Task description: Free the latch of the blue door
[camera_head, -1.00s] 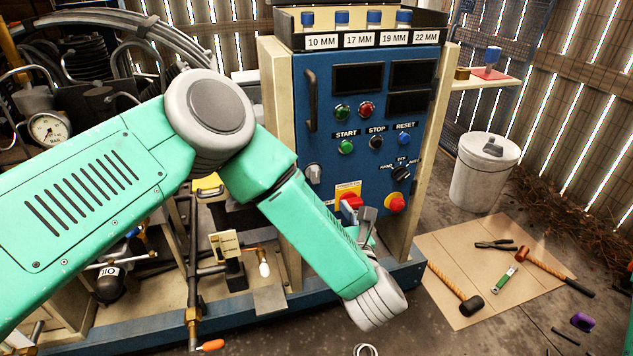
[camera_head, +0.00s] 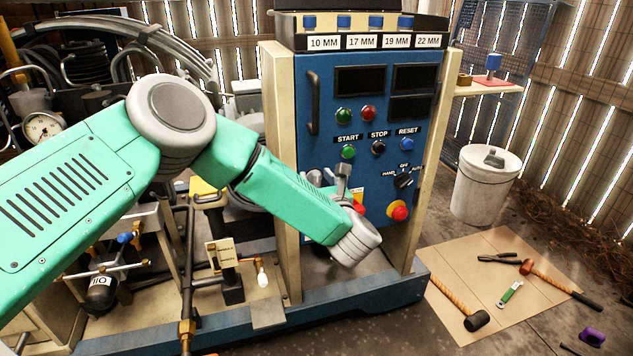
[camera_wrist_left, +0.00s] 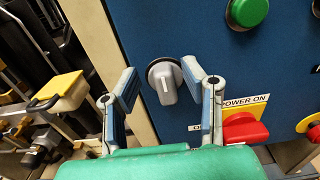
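The blue door (camera_head: 325,100) is the front of the cabinet, with a dark bar handle (camera_head: 314,101) at its upper left. In the head view my left gripper (camera_head: 328,175) is in front of the door's lower left and partly covers the knob. In the left wrist view my left gripper (camera_wrist_left: 159,75) is open, with a finger on either side of the knob and visible gaps. My right gripper is in neither view.
A red power switch (camera_wrist_left: 243,129) sits close right of the gripper, and a red stop button (camera_head: 398,211) lies farther right. A beige frame post (camera_head: 280,150) borders the door's left. A board with tools (camera_head: 450,265) lies on the floor at right.

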